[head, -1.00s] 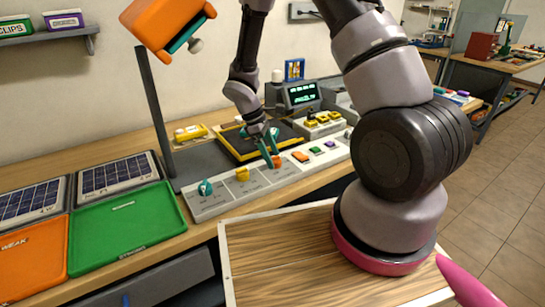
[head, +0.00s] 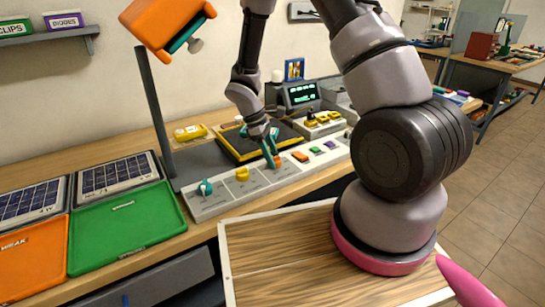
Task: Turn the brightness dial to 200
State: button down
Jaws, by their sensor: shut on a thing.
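A long light-grey control panel (head: 222,201) lies along the front of the bench. It carries a teal knob (head: 205,187) at its left end and a yellow knob (head: 242,174) to the right of that. My gripper (head: 273,160), with teal fingers, points down at the panel and is shut on an orange dial (head: 277,162), which the fingers mostly hide. The panel's printed labels are too small to read, so I cannot tell which knob is marked brightness. A dark display with green characters (head: 302,94) stands behind the panel; its reading is not legible.
Orange, green and purple buttons (head: 315,150) sit right of my gripper. A black tray with yellow edging (head: 240,152) lies behind it. A dark post (head: 157,115) with an orange lamp head (head: 165,28) rises at left. A green tray (head: 125,228) lies front left.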

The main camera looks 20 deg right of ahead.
jog(key=m+y, duration=0.1)
jog(key=m, duration=0.1)
jog(key=m+g, duration=0.1)
jog(key=m, duration=0.2)
jog(key=shift+w+d+m+y, duration=0.2)
jog(key=shift+m+y, duration=0.1)
jog(key=shift+y, duration=0.1)
jog(key=m+y, duration=0.1)
jog(key=m, duration=0.1)
jog(key=m+g, duration=0.1)
jog(key=m, duration=0.2)
jog(key=shift+d+y, duration=0.15)
jog(key=shift+y, duration=0.25)
jog(key=shift+m, duration=0.3)
jog(key=shift+c, duration=1.6)
grip_release()
jog(key=shift+w+r, duration=0.1)
jog(key=shift+r, duration=0.05)
jog(key=v, duration=1)
jog(key=shift+w+r, duration=0.2)
jog(key=shift+r, duration=0.05)
jog(key=shift+r, duration=0.1)
